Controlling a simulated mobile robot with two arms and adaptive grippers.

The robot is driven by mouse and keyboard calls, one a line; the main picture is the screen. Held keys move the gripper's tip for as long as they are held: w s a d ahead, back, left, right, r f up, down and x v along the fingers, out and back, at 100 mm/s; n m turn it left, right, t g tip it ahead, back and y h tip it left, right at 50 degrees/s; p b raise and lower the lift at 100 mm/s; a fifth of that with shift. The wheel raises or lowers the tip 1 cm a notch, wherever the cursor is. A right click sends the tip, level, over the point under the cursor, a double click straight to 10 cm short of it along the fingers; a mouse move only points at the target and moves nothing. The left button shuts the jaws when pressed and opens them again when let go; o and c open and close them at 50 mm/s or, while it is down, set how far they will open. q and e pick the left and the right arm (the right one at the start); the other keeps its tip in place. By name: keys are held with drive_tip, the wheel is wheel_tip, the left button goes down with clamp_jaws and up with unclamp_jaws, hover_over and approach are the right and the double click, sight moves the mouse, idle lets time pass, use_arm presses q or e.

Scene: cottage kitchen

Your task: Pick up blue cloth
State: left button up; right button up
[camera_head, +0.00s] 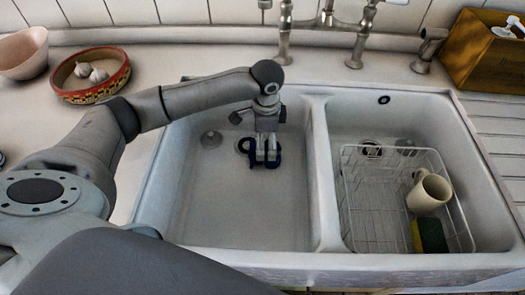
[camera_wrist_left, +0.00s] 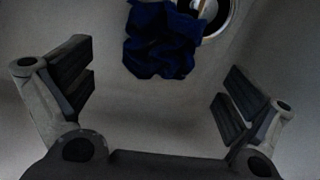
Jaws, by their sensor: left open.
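The blue cloth (camera_wrist_left: 160,42) lies crumpled on the floor of the left sink basin (camera_head: 220,215), by the round drain (camera_wrist_left: 212,12). In the head view only dark blue edges of the cloth (camera_head: 254,163) show around my gripper. My left gripper (camera_head: 266,158) reaches down into the left basin over the cloth. In the left wrist view its two fingers (camera_wrist_left: 160,95) stand wide apart and nothing is between their pads. The cloth lies beyond the fingertips, toward the top of that view. My right gripper is not in view.
The right basin holds a white wire rack (camera_head: 375,205) with a beige mug (camera_head: 429,192) and a green and yellow sponge (camera_head: 430,236). A divider (camera_head: 318,170) separates the basins. Taps (camera_head: 284,35) stand behind. A red patterned bowl (camera_head: 68,95) with garlic and a pink bowl (camera_head: 22,55) stand left.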

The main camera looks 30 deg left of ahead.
sight(267, 150)
use_arm(q)
drive_tip(key=shift+w+f, duration=0.1)
drive_tip(key=shift+f, duration=0.4)
drive_tip(key=shift+w+f, duration=0.1)
drive_tip(key=shift+f, duration=0.2)
drive_tip(key=f, duration=0.4)
drive_tip(key=shift+w+d+f, duration=0.15)
drive_tip(key=shift+w+f, duration=0.05)
drive_tip(key=shift+f, duration=0.25)
drive_tip(key=shift+c, duration=2.8)
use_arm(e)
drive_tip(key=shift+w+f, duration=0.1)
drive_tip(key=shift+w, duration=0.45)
